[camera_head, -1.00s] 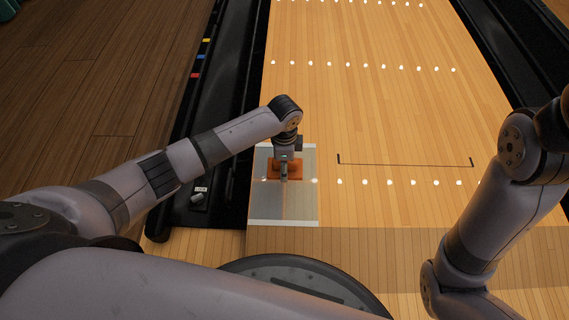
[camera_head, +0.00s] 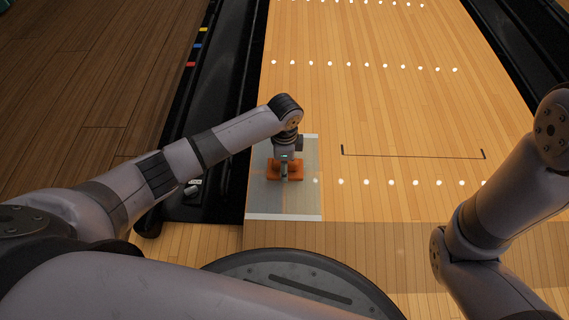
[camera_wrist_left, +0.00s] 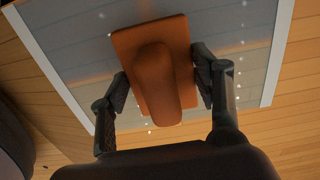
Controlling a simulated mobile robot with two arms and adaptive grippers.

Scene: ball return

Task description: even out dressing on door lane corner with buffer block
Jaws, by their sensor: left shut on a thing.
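The orange-brown buffer block (camera_head: 272,171) has a flat base and a rounded grip. It is on or just over the door lane corner, a pale grey glossy patch (camera_head: 300,203) with white end strips. Contact under the block is hidden. The patch's tint looks uneven, darker at the lower left, but I cannot make out the dressing clearly. My left gripper (camera_head: 285,158) is shut on the block's grip. The left wrist view shows its fingers (camera_wrist_left: 160,88) on both sides of the grip (camera_wrist_left: 160,80), with the patch (camera_wrist_left: 85,40) underneath. My right gripper is out of view.
A dark gutter (camera_head: 222,95) with coloured marks runs along the patch's left side. A small dark labelled item (camera_head: 193,187) lies beside it. The lane (camera_head: 400,110) to the right is clear, with white dots and a black bracket line (camera_head: 412,156).

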